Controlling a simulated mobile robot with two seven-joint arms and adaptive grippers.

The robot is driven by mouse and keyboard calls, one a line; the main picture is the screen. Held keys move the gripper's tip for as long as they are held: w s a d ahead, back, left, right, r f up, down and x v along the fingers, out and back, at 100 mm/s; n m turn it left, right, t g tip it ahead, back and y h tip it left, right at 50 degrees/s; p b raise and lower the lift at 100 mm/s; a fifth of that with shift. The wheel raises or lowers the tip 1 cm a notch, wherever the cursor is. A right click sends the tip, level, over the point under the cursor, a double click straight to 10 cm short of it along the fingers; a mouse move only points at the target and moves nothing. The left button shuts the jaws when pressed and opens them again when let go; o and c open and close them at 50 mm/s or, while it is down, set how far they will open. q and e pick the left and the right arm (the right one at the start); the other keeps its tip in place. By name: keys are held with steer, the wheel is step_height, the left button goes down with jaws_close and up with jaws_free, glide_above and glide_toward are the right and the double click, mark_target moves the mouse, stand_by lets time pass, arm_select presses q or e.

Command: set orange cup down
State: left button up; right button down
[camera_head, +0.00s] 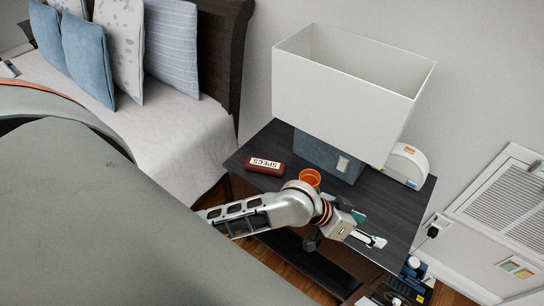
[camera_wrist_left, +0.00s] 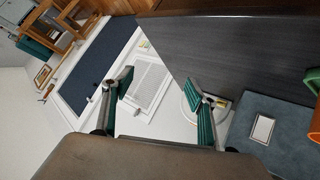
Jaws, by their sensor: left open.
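The orange cup (camera_head: 309,177) stands on the dark nightstand top (camera_head: 400,213), between the dark red SPECS case and my left wrist. Only a sliver of the cup (camera_wrist_left: 315,123) shows at the right edge of the left wrist view. My left gripper (camera_head: 367,229) is right of the cup and nearer the front, over the nightstand's right part, apart from the cup. In the left wrist view its two green-padded fingers (camera_wrist_left: 161,103) are spread wide with nothing between them. My right gripper is not in view.
The SPECS case (camera_head: 265,165) lies left of the cup. A lamp with a white shade (camera_head: 345,90) and blue-grey base (camera_head: 318,152) stands behind it. A white rounded device (camera_head: 408,165) stands at the back right. A bed with pillows (camera_head: 175,45) is at left.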

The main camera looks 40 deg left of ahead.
arm_select(q)
steer(key=s+a+f+t+y, duration=0.1)
steer(key=s+a+f+y, duration=0.1)
steer(key=s+a+f, duration=0.2)
steer(key=s+a+f+n+t+y, duration=0.1)
steer(key=s+a+f, duration=0.3)
steer(key=a, duration=0.6)
steer(key=s+a+f+t+y, duration=0.1)
steer(key=s+a+f+y, duration=0.2)
steer(key=s+a+f, duration=0.2)
steer(key=shift+s+a+n+t, duration=0.2)
steer(key=shift+a+n+t, duration=0.2)
steer(key=shift+a, duration=0.8)
